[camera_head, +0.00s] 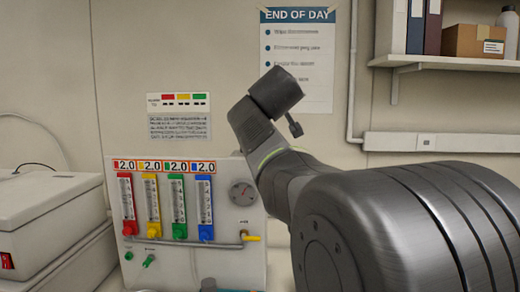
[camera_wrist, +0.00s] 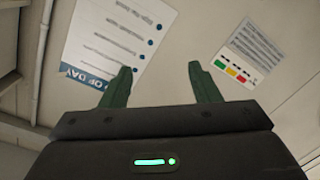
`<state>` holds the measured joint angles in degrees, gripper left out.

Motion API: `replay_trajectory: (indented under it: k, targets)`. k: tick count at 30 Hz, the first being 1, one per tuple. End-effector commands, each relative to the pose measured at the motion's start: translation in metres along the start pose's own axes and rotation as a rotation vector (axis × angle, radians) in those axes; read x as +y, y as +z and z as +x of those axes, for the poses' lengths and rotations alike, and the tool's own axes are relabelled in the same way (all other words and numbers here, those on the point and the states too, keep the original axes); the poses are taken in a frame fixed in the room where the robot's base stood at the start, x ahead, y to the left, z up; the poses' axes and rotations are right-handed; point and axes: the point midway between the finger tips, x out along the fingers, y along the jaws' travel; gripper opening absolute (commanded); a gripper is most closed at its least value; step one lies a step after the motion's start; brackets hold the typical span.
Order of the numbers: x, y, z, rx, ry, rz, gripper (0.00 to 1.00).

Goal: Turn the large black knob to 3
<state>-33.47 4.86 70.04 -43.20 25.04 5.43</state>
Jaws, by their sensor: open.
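I cannot make out a large black knob in either view. The panel (camera_head: 260,275) in the head view has four flow tubes with red (camera_head: 130,228), yellow (camera_head: 154,229), green (camera_head: 180,230) and blue (camera_head: 206,232) blocks at their feet. Labels above them read 2.0. A round grey gauge (camera_head: 242,193) sits to their right. My gripper (camera_wrist: 160,70) is open and empty in the wrist view, its two dark green fingers apart in front of the wall. In the head view my arm is raised, covering the area right of the panel.
A yellow-handled valve (camera_head: 250,238) and small green fittings (camera_head: 148,261) stick out of the panel. A white box-shaped device (camera_head: 50,205) with a red switch stands at the left. An END OF DAY poster (camera_head: 297,50) hangs behind my arm. A shelf (camera_head: 445,63) is at upper right.

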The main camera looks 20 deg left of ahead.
Motion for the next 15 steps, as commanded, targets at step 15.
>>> replay_trajectory:
  k: [15]
  targets:
    - [-0.098, 0.044, -0.007, -0.249, -0.306, 0.567, 0.56]
